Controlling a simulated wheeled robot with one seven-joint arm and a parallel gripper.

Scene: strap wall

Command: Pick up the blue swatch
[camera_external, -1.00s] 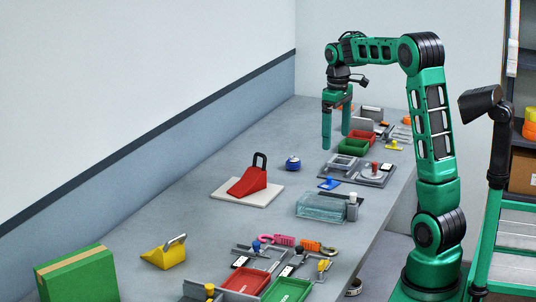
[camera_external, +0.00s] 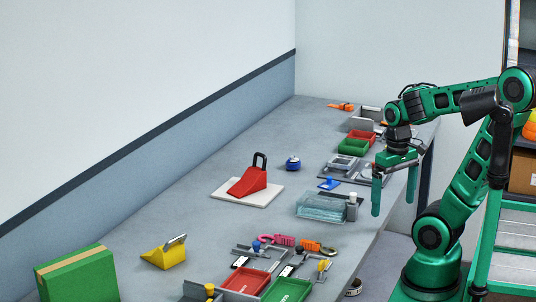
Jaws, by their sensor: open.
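The blue swatch (camera_external: 329,185), as far as I can tell, is the small flat blue piece with a raised blue knob. It lies on the grey table (camera_external: 215,228), just behind the clear ribbed box. My gripper (camera_external: 394,194) is open and empty, its two fingers pointing down. It is to the right of the swatch in the picture, near the table's right edge and apart from the swatch.
The clear box (camera_external: 321,207) stands near the swatch. A grey fixture (camera_external: 373,177) lies behind it, partly hidden by my gripper. A blue round object (camera_external: 293,163) and a red wedge (camera_external: 249,182) on a white board are to the left. Red and green trays (camera_external: 286,290) lie in front.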

